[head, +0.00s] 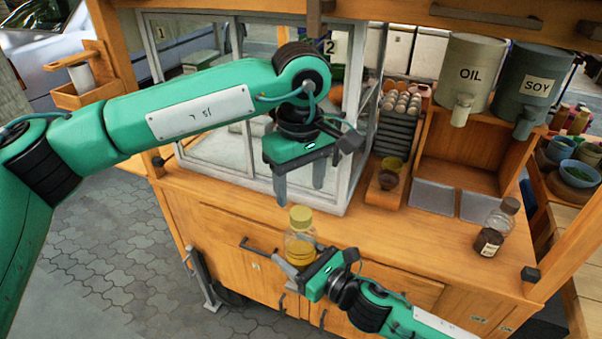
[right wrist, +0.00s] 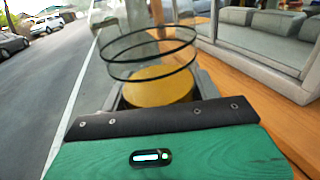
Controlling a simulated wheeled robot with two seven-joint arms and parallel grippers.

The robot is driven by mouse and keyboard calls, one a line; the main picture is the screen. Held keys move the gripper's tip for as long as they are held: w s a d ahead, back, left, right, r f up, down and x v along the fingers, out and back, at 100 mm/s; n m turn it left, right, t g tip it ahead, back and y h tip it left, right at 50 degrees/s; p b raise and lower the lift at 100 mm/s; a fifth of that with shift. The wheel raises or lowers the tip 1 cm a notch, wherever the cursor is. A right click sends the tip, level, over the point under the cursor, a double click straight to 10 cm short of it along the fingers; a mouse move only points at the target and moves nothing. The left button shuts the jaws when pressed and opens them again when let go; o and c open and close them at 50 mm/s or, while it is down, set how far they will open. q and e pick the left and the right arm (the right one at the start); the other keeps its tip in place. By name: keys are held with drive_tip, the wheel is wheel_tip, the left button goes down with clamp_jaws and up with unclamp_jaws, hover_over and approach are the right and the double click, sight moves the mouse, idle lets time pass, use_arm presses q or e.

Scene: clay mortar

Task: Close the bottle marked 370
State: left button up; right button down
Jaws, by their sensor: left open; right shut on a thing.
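No 370 mark is readable. My right gripper (head: 298,276) is shut around the bottle's lower body. In the right wrist view, a round yellow surface (right wrist: 158,87) shows between its fingers, with two thin dark rings above it.
A second bottle (head: 492,235) with dark contents and a brown cap stands at the right of the counter. A glass case (head: 345,165) stands close behind my left gripper. Oil (head: 468,75) and soy (head: 532,85) dispensers are at the back right.

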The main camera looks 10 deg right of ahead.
use_arm(q)
drive_tip(key=n, duration=0.5)
drive_tip(key=shift+r, duration=0.15)
drive_tip(key=n, duration=0.4)
drive_tip(key=shift+r+n, duration=0.1)
drive_tip(key=shift+n, duration=0.3)
drive_tip(key=n, duration=0.4)
drive_tip(key=shift+r+n, duration=0.1)
drive_tip(key=shift+n, duration=0.3)
drive_tip(key=n, duration=0.4)
drive_tip(key=shift+r+n, duration=0.1)
drive_tip(key=shift+n, duration=0.3)
drive_tip(key=n, duration=0.4)
drive_tip(key=shift+r+n, duration=0.15)
drive_tip(key=shift+n, duration=0.25)
drive_tip(key=n, duration=0.4)
drive_tip(key=shift+r+n, duration=0.1)
drive_tip(key=shift+n, duration=0.2)
drive_tip(key=n, duration=0.4)
drive_tip(key=shift+r+n, duration=0.1)
drive_tip(key=shift+n, duration=0.3)
drive_tip(key=n, duration=0.4)
drive_tip(key=shift+r, duration=0.1)
